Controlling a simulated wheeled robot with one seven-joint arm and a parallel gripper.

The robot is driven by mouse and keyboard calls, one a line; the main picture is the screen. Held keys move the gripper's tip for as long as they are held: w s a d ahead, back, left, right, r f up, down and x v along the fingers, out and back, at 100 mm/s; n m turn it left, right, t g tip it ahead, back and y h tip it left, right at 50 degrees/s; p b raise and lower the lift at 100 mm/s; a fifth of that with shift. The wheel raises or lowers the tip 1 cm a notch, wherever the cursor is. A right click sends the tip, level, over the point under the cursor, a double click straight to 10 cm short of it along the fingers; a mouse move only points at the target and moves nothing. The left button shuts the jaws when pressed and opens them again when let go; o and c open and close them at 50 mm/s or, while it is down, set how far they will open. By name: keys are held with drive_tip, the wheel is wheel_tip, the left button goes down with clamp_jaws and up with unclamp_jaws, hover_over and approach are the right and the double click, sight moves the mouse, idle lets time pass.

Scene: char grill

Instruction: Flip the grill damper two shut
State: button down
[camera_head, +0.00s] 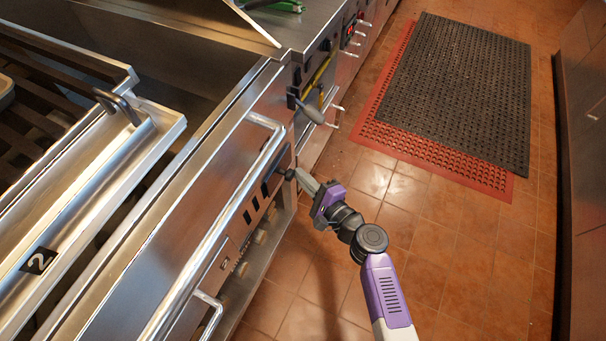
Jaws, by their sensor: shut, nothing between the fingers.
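The grill's steel front panel (215,190) runs diagonally through the left half of the view. A dark slotted plate (272,178) is set in it near its far end, with a small lever and a dark round knob (290,174) sticking out. I cannot read which damper this is. My gripper (298,176) is shut and empty, with its tips at the knob, touching it or very close. The fingertips partly hide the spot, so contact and the lever's exact tilt are unclear.
A long steel rail (215,235) runs along the grill front. Beyond my gripper, a grey-handled lever (311,112) juts from the neighbouring unit. Black and red mats (440,85) lie on the tiled floor. The floor right of my arm is clear up to a dark cabinet (585,130).

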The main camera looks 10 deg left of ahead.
drive_tip(key=s+a+b, duration=0.1)
drive_tip(key=s+a, duration=0.3)
drive_tip(key=s, duration=0.6)
drive_tip(key=shift+s, duration=0.4)
drive_tip(key=shift+a, duration=0.1)
drive_tip(key=w+d+f+b, duration=0.2)
drive_tip(key=w+b, duration=0.1)
drive_tip(key=v, duration=1)
drive_tip(key=shift+w+d, duration=0.15)
drive_tip(key=shift+w, duration=0.05)
